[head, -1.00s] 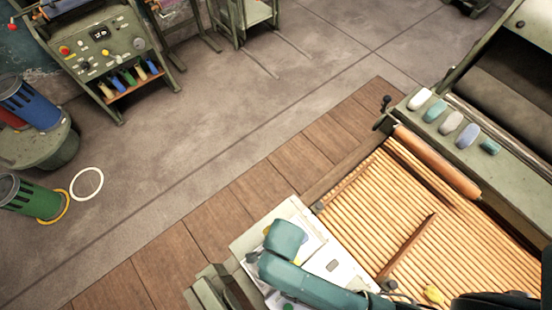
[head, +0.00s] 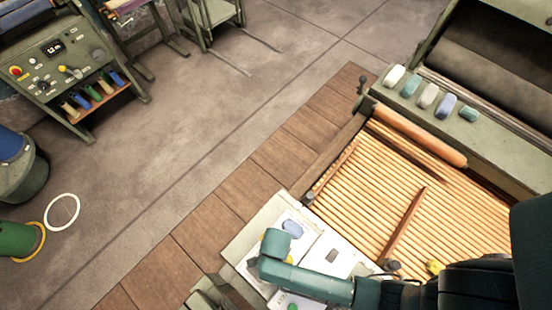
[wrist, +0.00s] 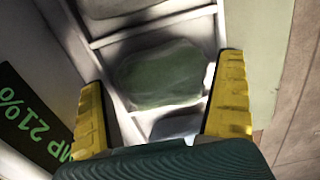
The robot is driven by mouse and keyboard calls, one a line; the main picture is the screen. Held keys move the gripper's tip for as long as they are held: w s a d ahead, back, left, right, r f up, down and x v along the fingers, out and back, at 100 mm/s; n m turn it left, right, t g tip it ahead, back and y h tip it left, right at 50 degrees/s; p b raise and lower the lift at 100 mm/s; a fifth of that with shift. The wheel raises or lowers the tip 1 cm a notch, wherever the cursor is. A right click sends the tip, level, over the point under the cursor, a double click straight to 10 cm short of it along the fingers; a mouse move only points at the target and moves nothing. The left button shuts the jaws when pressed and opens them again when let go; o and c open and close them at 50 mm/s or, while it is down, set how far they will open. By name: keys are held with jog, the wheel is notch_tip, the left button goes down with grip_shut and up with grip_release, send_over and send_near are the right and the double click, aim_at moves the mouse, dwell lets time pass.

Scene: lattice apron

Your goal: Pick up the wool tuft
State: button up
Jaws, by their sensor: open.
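In the wrist view a soft, dull green lump, seemingly a wool tuft (wrist: 160,76), lies in a white-rimmed compartment. My gripper (wrist: 163,90) is open, with one yellow finger on each side of the picture and the lump between and ahead of them. Nothing is held; I cannot tell the height left above the lump. A blue-grey piece (wrist: 176,126) shows below it, partly hidden by my gripper. In the head view a blue tuft (head: 292,228) lies on the white tray (head: 328,238), beside my teal wrist, which hides the spot beneath.
Several tufts, including a white one (head: 394,77), sit on the machine's green ledge (head: 480,133). A wooden roller (head: 420,135) and slatted lattice (head: 370,185) lie right of the tray. A dark display (wrist: 35,115) is near the left finger.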

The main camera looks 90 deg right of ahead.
jog(key=c, duration=0.8)
